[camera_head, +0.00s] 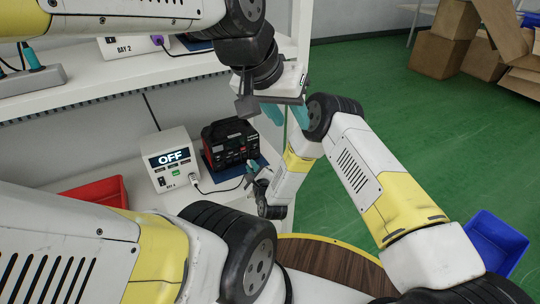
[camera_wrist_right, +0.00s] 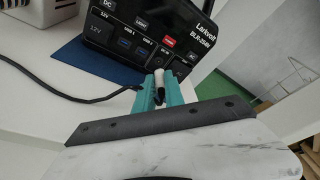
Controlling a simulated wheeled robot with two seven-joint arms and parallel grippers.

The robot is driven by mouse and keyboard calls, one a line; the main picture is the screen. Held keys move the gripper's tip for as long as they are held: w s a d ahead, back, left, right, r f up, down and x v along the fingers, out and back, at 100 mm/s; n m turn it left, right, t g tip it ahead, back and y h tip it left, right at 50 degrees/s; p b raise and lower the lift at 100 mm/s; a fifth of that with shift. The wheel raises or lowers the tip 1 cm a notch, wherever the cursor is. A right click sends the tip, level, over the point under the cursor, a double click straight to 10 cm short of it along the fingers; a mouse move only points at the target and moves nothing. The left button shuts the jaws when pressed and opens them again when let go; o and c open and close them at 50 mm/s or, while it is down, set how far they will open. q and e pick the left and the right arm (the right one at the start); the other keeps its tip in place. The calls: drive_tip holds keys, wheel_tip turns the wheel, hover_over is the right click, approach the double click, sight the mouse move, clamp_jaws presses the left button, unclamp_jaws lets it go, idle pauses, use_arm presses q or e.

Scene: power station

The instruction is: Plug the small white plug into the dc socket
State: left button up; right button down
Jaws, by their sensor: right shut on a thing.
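The black power station (camera_head: 230,143) stands on a blue mat on the lower shelf. Its front panel (camera_wrist_right: 140,40) fills the top of the right wrist view, with 12V, USB and DC labels. My right gripper (camera_head: 250,170) is close in front of it. In the right wrist view its teal fingers (camera_wrist_right: 161,93) are shut on the small white plug (camera_wrist_right: 158,77), which points towards the panel. A dark cable runs left from it. The exact gap between plug and socket cannot be told. My left gripper (camera_head: 287,114) is open and empty, above and right of the power station.
A white box (camera_head: 172,160) with an OFF display stands left of the power station; a white plug and cable are at its front. A red bin (camera_head: 95,195) is further left. A blue bin (camera_head: 490,243) and cardboard boxes (camera_head: 445,50) stand on the green floor.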

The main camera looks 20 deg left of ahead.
sight(248, 162)
drive_tip(key=shift+w+a, duration=0.55)
drive_tip(key=shift+a, duration=0.1)
drive_tip(key=shift+w+a, duration=0.15)
drive_tip(key=shift+a, duration=0.1)
idle(0.9)
drive_tip(key=shift+w+a, duration=0.25)
drive_tip(key=shift+a, duration=0.05)
drive_tip(key=shift+w+a, duration=0.15)
idle(0.7)
drive_tip(key=c, duration=1.3)
unclamp_jaws()
drive_tip(key=shift+c, duration=0.2)
drive_tip(key=v, duration=0.8)
